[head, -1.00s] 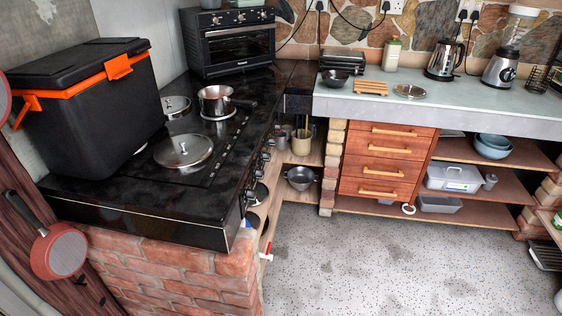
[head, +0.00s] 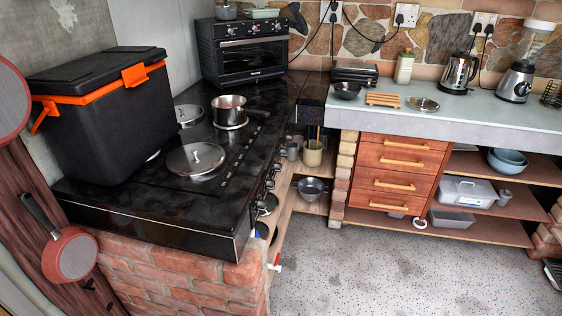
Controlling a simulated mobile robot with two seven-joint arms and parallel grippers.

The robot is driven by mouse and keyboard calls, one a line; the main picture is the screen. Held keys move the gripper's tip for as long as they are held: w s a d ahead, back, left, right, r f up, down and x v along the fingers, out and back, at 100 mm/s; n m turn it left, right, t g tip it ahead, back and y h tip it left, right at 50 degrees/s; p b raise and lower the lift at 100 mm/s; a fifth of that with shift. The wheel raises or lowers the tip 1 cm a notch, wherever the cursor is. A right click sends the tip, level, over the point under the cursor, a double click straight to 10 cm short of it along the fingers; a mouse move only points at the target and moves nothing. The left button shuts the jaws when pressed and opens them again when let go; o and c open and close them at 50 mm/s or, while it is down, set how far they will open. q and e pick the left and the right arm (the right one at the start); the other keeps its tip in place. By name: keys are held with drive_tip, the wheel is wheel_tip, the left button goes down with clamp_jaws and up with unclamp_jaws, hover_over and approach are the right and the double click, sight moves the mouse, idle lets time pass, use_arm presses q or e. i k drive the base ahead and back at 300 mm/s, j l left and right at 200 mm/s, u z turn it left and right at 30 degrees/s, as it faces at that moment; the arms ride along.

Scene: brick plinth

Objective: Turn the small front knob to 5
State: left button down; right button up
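Several small dark knobs (head: 268,184) run in a row along the right-hand front face of the black stove top (head: 150,218). I see them edge-on, so their markings and settings cannot be read. I cannot tell which one is the small front knob. The stove sits on a red brick plinth (head: 170,272). Neither of my grippers is in view.
A black cooler box with orange trim (head: 105,125), a lid (head: 196,158) and a saucepan (head: 229,108) stand on the stove. A toaster oven (head: 243,50) is behind. Speckled floor (head: 370,275) is clear right of the plinth. A drawer unit (head: 398,172) stands beyond.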

sight(283, 152)
drive_tip(key=u, duration=0.45)
drive_tip(key=i+l+u, duration=0.1)
drive_tip(key=u, duration=0.3)
drive_tip(key=l+u, duration=0.2)
drive_tip(key=u, duration=0.25)
drive_tip(key=l+u, duration=0.65)
drive_tip(key=l, duration=0.15)
drive_tip(key=l+u, duration=0.15)
drive_tip(key=l, duration=0.3)
drive_tip(key=k+l+u, duration=0.15)
drive_tip(key=l, duration=0.3)
drive_tip(key=k+l, duration=0.1)
drive_tip(key=l, duration=0.75)
drive_tip(key=k+l+u, duration=0.1)
drive_tip(key=l, duration=0.3)
drive_tip(key=k+l, duration=0.15)
drive_tip(key=l, duration=0.3)
